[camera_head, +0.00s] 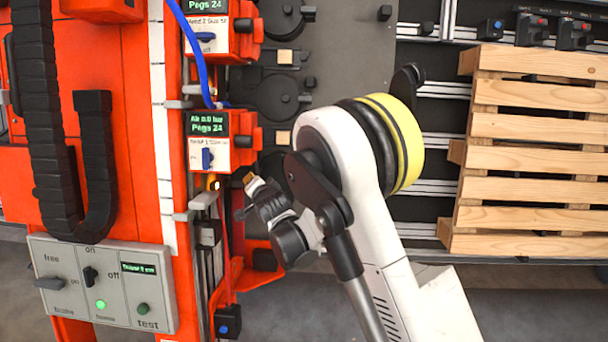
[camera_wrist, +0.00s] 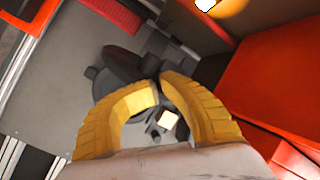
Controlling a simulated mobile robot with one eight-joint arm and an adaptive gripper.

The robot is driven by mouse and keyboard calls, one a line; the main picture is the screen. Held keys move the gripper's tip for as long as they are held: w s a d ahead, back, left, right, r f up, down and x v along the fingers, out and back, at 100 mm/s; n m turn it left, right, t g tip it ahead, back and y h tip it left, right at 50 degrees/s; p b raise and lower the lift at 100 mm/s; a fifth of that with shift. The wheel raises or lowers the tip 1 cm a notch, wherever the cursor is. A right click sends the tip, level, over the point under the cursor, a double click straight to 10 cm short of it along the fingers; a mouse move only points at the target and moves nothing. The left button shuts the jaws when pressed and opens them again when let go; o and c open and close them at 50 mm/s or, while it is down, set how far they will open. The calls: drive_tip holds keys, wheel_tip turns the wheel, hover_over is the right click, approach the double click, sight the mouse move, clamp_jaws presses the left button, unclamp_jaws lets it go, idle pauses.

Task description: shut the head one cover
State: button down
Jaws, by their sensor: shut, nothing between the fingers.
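Two red-orange nailing-type heads with white faces stand along the red column in the head view. The upper head (camera_head: 207,38) and the lower head (camera_head: 208,152) each have a green display reading "Pegs 24" and a blue lever. I cannot tell for certain which part is the head one cover or how it stands. My gripper (camera_head: 249,182) is shut and empty, just right of and below the lower head. In the wrist view my yellow fingers (camera_wrist: 158,86) curve together above a dark round part (camera_wrist: 104,85); contact is unclear.
A grey control box (camera_head: 100,282) with switches is at lower left. A blue hose (camera_head: 193,50) runs down past the upper head. A wooden pallet (camera_head: 535,160) stands at right. Dark round fixtures with pale blocks (camera_head: 284,57) line the grey plate.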

drive_tip(key=shift+w+d+f, duration=0.15)
drive_tip(key=shift+d, duration=0.95)
drive_tip(key=shift+d, duration=0.1)
drive_tip(key=shift+w+d+f, duration=0.15)
drive_tip(key=shift+w+d, duration=0.1)
drive_tip(key=shift+d, duration=0.35)
drive_tip(key=shift+w+d+f, duration=0.1)
drive_tip(key=shift+w+d, duration=0.1)
drive_tip(key=shift+d, duration=0.35)
drive_tip(key=shift+w+d+f, duration=0.15)
drive_tip(key=shift+w+d, duration=0.1)
drive_tip(key=shift+d, duration=0.35)
drive_tip(key=shift+w+d+f, duration=0.35)
drive_tip(key=shift+w+d, duration=0.25)
drive_tip(key=shift+d, duration=0.2)
drive_tip(key=shift+w+d+f, duration=0.35)
drive_tip(key=shift+w+d, duration=0.2)
drive_tip(key=shift+d, duration=0.2)
